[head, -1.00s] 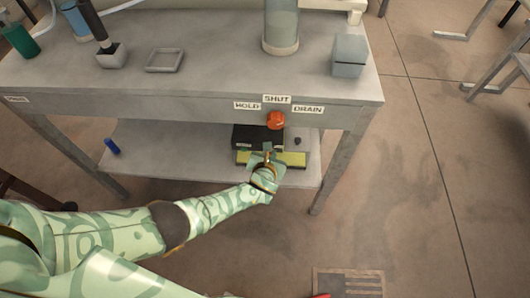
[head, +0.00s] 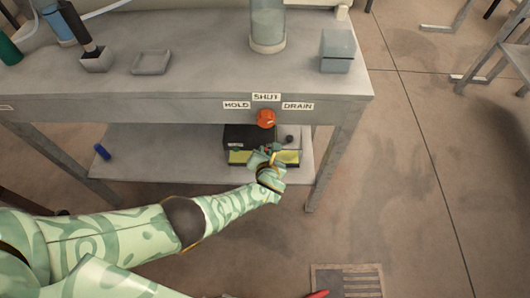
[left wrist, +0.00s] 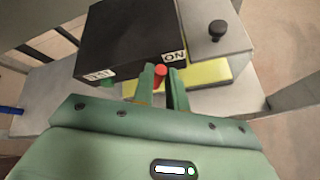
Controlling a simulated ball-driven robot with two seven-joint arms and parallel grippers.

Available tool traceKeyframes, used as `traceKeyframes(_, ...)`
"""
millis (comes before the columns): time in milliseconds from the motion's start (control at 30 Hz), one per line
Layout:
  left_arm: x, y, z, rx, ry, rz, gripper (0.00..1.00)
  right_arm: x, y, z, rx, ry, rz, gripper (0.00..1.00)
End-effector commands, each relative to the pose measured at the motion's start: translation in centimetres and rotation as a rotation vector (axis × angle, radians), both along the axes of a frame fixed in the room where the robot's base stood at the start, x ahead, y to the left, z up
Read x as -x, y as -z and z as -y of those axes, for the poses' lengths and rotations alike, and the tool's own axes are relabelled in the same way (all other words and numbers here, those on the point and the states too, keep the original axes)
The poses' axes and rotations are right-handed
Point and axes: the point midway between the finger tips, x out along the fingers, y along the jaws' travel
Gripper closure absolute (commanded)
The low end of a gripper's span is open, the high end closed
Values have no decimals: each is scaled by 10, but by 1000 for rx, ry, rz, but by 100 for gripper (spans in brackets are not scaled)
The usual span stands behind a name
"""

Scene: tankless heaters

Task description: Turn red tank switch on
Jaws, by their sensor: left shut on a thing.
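A black box (head: 245,133) sits on the lower shelf of the bench. In the left wrist view the black box (left wrist: 125,40) carries an ON label (left wrist: 174,56) at its right and another label (left wrist: 100,75) at its left. My left gripper (head: 270,157) is at the front of the box, and in the wrist view its fingers (left wrist: 160,86) are shut on the small red switch (left wrist: 160,71). The switch is closer to the ON label than to the left one. Its base is partly hidden by the fingers.
A grey unit with a black knob (left wrist: 217,29) and a yellow base (left wrist: 208,73) stand beside the box. An orange-red knob (head: 265,118) is on the bench front above, among HOLD, SHUT and DRAIN labels. The bench top (head: 200,70) overhangs the shelf (head: 150,150).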

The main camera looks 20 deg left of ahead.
Motion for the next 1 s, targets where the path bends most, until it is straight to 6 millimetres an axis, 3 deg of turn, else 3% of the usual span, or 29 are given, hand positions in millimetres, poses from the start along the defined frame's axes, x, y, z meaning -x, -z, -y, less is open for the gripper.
traceKeyframes(33, 0, 0, 0, 1, 1, 1, 100, 0, 0, 0, 0, 0, 0, 100)
traceKeyframes(67, 0, 0, 0, 1, 1, 1, 77, 1, 0, 0, 0, 0, 0, 100)
traceKeyframes(100, 0, 0, 0, 1, 1, 1, 66, 1, 0, 0, 0, 1, 0, 100)
traceKeyframes(133, 0, 0, 0, 1, 1, 1, 64, 1, 0, 0, 0, 1, 0, 100)
traceKeyframes(400, 0, -1, 0, 1, 1, 1, 64, 0, -1, 0, -1, 2, 3, 100)
traceKeyframes(567, 13, -15, 5, 1, 1, 4, 64, 2, -11, -8, -12, 24, 14, 100)
traceKeyframes(733, 45, -43, 18, 3, 2, 8, 64, 8, -33, -25, -38, 81, 39, 100)
traceKeyframes(1000, 102, -75, 40, 3, 1, 6, 64, -8, -68, -27, -46, 95, 89, 100)
